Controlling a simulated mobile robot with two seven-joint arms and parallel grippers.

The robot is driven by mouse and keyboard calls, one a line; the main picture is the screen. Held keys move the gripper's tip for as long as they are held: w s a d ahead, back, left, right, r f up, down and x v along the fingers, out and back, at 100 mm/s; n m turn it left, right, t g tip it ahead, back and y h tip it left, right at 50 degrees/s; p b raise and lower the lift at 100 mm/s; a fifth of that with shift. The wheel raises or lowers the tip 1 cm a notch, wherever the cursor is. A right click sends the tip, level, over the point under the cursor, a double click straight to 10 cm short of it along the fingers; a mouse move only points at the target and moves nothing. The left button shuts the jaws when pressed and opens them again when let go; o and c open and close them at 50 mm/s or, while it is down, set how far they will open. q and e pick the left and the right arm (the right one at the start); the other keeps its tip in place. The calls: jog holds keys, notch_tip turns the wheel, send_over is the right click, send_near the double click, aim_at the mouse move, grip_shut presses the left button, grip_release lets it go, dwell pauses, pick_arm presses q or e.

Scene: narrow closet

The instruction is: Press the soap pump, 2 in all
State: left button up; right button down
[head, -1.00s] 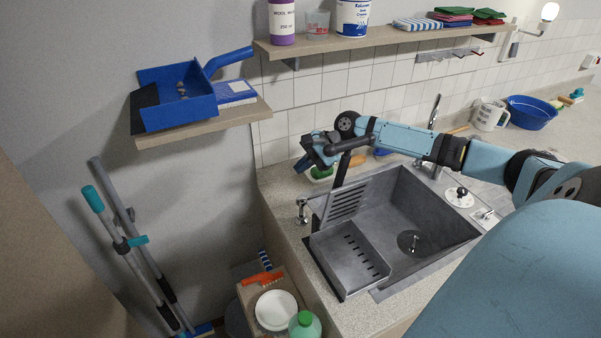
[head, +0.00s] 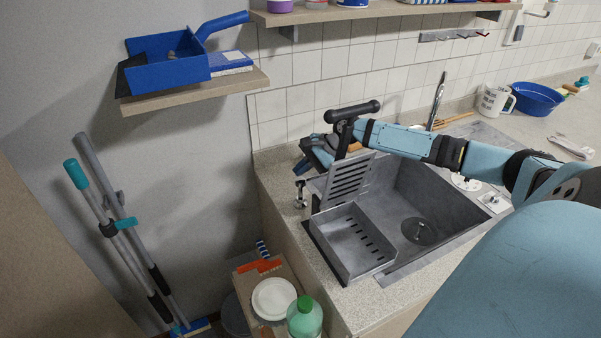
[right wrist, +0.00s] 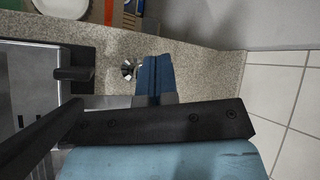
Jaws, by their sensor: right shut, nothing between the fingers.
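The soap pump (head: 300,193) is a small chrome dispenser standing on the counter at the left corner of the sink. It also shows in the right wrist view (right wrist: 129,70), just left of my fingers. My right gripper (head: 305,165) is shut and empty. In the head view its blue fingertips are a little above and behind the pump; in the right wrist view the gripper (right wrist: 156,62) shows beside the pump with a small gap. I cannot tell the exact height between them. My left gripper is not in view.
The grey sink (head: 425,205) holds a slotted metal drainer (head: 347,240) close to the pump. A wall shelf with a blue dustpan (head: 170,65) is at the left. A green-capped bottle (head: 304,318) and white plate (head: 273,298) stand below the counter.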

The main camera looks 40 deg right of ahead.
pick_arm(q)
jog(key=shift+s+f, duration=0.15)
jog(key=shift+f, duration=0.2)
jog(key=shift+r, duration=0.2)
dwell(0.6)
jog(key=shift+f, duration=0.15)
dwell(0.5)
pick_arm(e)
jog(key=shift+f+p, duration=0.3)
jog(key=shift+p, duration=0.2)
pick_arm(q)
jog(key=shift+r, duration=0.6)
pick_arm(e)
jog(key=shift+f, duration=0.1)
jog(key=shift+f, duration=1)
dwell(0.4)
jog(key=shift+r, duration=0.1)
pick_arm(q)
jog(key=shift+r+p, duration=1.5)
pick_arm(e)
jog(key=shift+r, duration=1.3)
